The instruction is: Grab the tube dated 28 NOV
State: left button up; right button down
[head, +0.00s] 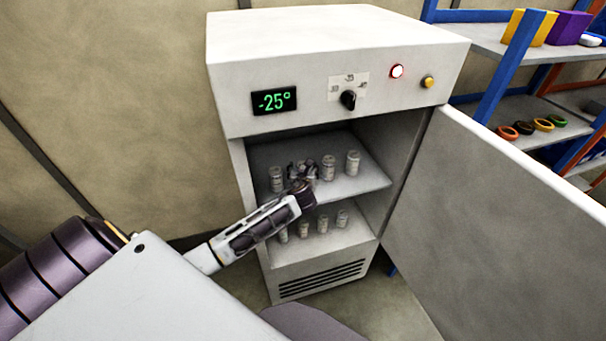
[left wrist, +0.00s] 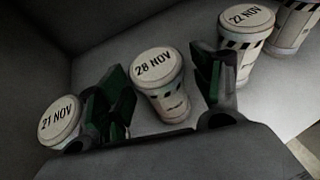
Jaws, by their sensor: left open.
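The tube dated 28 NOV (left wrist: 168,98) is a white, round-capped tube standing on the freezer's upper shelf. In the left wrist view it stands between the two dark green fingers of my left gripper (left wrist: 162,88). The fingers are open, one on each side of it, with a gap visible on the left; I cannot tell whether the right finger touches it. In the head view my left gripper (head: 302,172) reaches in over the upper shelf and hides this tube. My right gripper is in neither view.
A tube dated 21 NOV (left wrist: 60,122) stands left of the gripper, and one dated 22 NOV (left wrist: 245,40) stands close on the right. Another tube (left wrist: 295,22) is beyond it. Several tubes (head: 322,224) stand on the lower shelf. The freezer door (head: 500,220) is open to the right.

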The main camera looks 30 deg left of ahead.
pick_arm(q)
jog(key=shift+w+a+f, duration=0.3)
jog(key=shift+w, duration=0.25)
jog(key=shift+c, duration=0.5)
jog(key=c, duration=1.1)
jog(key=shift+r, duration=5.05)
